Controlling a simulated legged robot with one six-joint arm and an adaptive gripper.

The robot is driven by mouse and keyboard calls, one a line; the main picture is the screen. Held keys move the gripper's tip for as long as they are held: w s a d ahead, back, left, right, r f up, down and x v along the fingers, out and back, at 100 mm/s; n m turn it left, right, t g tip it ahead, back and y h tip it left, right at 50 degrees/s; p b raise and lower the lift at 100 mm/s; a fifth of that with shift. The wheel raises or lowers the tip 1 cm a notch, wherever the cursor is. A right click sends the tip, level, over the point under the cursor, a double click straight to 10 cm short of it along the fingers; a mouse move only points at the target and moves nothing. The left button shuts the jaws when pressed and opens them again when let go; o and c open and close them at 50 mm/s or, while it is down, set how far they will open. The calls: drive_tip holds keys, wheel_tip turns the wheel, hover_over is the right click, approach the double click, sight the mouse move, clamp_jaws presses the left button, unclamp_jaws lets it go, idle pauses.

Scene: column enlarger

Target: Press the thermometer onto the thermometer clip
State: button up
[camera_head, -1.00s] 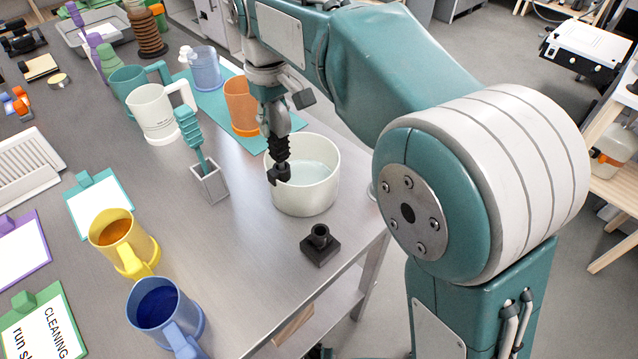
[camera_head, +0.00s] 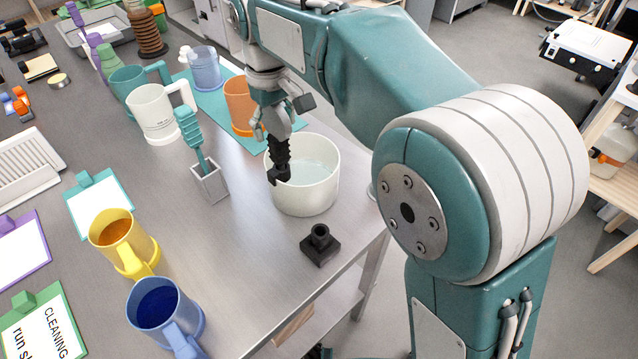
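My gripper (camera_head: 272,128) hangs point-down over the left side of a round cream pot (camera_head: 318,200) holding clear liquid. A dark ribbed piece (camera_head: 279,153) extends below the grey fingers. A small black block (camera_head: 278,176) sits at its lower end, by the pot's left rim; it may be the thermometer clip. I cannot clearly make out the thermometer, or tell whether the ribbed piece is part of it or of my gripper. The fingertips are too small and dark to show whether they are open or shut. Contact between the ribbed piece and the block is unclear.
A black square base with a round socket (camera_head: 320,245) stands near the table's right edge. A teal brush in a grey square holder (camera_head: 210,184), an orange mug (camera_head: 238,104) and a white mug (camera_head: 156,115) stand left of the pot. Bare metal table lies in front.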

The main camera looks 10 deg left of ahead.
drive_tip(key=shift+r, duration=0.15)
idle(0.4)
drive_tip(key=shift+w+r, duration=0.1)
drive_tip(key=shift+r, duration=3.75)
wheel_tip(320, 180, up, 7)
drive_tip(key=shift+w+r, duration=0.15)
drive_tip(key=s+d+f+m+t, duration=0.1)
drive_tip(key=s+d+m, duration=0.15)
drive_tip(key=d, duration=0.65)
drive_tip(key=s+d+f+m+t, duration=0.1)
drive_tip(key=s+d+m+t, duration=0.15)
drive_tip(key=d, duration=0.55)
drive_tip(key=s+d+f+m+t, duration=0.2)
drive_tip(key=s+d+f+m, duration=0.3)
drive_tip(key=s+d+f, duration=0.6)
drive_tip(key=s+f, duration=0.3)
drive_tip(key=f, duration=0.1)
drive_tip(key=shift+s+d, duration=0.2)
drive_tip(key=shift+d, duration=0.15)
